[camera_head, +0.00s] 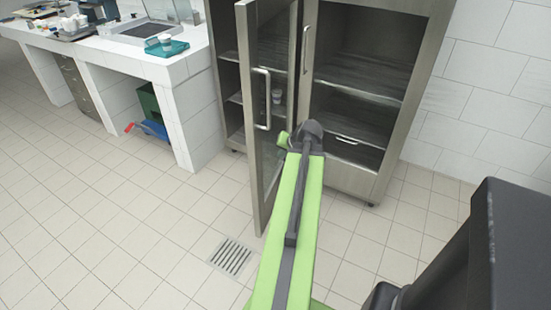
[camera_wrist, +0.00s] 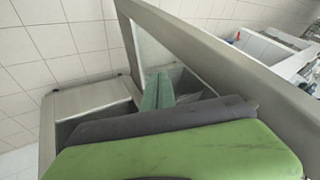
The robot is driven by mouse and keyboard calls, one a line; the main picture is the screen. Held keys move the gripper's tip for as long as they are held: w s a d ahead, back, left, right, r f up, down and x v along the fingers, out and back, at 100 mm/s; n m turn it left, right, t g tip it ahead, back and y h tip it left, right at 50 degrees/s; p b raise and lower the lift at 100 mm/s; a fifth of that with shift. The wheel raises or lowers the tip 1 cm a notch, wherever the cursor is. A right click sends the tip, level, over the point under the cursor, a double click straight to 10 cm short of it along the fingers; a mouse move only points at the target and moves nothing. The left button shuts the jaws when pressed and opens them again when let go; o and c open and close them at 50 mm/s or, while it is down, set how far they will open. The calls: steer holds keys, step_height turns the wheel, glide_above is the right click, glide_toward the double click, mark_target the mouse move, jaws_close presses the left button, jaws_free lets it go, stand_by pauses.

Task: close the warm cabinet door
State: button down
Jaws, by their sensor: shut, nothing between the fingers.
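The warm cabinet (camera_head: 385,170) is a tall metal unit with dark shelves. Its left door (camera_head: 248,75), a metal frame with a glass panel and a bar handle (camera_head: 262,98), stands swung out towards me. My green arm reaches up just right of this door's free edge, its dark wrist in front of the cabinet. In the wrist view my gripper (camera_wrist: 157,90) shows as two green fingers held together, empty. The door's frame (camera_wrist: 215,65) runs diagonally close beyond them. I cannot tell whether the fingers touch the door; their tips are hidden in the head view.
A white counter (camera_head: 195,70) with a teal tray (camera_head: 166,48) and cup (camera_head: 165,39) stands left of the cabinet. A green bin (camera_head: 149,103) and blue-red item sit beneath it. A floor drain (camera_head: 231,257) lies in front; the tiled floor at left is clear.

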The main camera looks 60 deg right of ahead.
mark_target(262, 159)
steer(key=shift+w+d+f+b, duration=0.25)
steer(key=shift+w+f+b, duration=0.75)
steer(key=shift+w, duration=0.4)
steer(key=shift+w+d+f+b, duration=0.3)
steer(key=shift+w+f+b, duration=0.5)
steer(key=shift+w+f, duration=0.5)
steer(key=shift+w+d+f+b, duration=0.25)
steer(key=shift+w+f+b, duration=0.7)
steer(key=shift+w, duration=0.5)
